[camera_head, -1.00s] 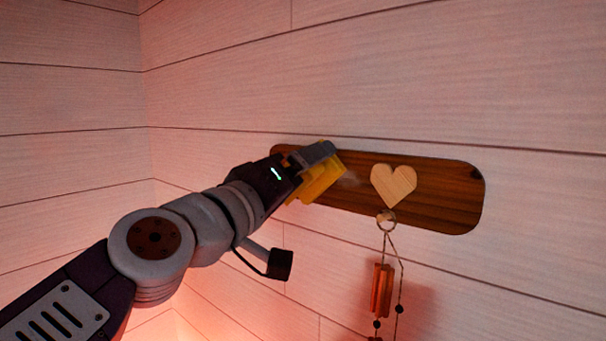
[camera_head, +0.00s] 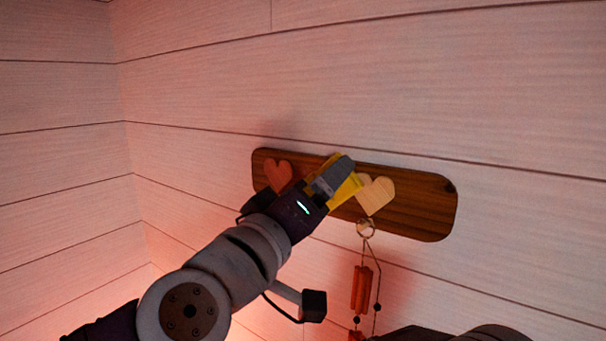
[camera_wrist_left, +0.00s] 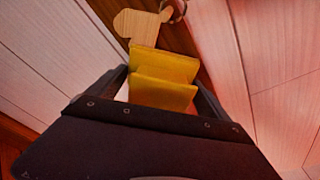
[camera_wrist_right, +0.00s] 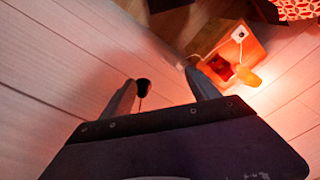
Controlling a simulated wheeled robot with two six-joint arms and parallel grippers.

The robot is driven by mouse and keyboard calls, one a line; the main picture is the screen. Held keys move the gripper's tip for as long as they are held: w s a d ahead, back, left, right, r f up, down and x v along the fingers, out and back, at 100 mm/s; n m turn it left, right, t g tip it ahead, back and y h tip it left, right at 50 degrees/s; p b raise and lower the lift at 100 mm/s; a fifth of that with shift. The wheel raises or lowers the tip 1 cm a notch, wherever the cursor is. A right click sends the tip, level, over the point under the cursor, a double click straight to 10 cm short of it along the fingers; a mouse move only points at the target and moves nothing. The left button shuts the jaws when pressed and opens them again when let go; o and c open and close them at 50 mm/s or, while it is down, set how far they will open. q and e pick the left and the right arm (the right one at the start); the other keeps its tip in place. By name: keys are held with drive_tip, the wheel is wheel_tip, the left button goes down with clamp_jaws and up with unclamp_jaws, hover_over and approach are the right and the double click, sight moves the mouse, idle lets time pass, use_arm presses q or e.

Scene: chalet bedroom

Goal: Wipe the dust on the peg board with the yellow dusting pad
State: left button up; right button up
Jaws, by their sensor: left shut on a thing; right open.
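The brown wooden peg board (camera_head: 418,208) is mounted on the plank wall, with a reddish heart (camera_head: 278,175) on its left part and a pale wooden heart (camera_head: 376,195) near its middle. My left gripper (camera_head: 335,180) is shut on the yellow dusting pad (camera_head: 345,191) and holds it at the board between the two hearts. The pad also fills the jaws in the left wrist view (camera_wrist_left: 163,80), close to the pale heart. I cannot tell whether the pad touches the board. My right gripper (camera_wrist_right: 160,95) is open and empty. I see no clear dust on the board.
A hanging ornament with orange-red pieces (camera_head: 361,288) dangles from a ring (camera_head: 366,228) below the pale heart. In the right wrist view, a lit wooden box-like piece (camera_wrist_right: 235,58) stands below by the wall. The wall right of the board is clear.

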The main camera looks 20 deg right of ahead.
use_arm(q)
drive_tip(key=shift+s+d+r, duration=0.15)
drive_tip(key=shift+s+d, duration=0.15)
drive_tip(key=shift+s, duration=0.15)
drive_tip(key=shift+s+d, duration=0.1)
drive_tip(key=shift+s, duration=0.25)
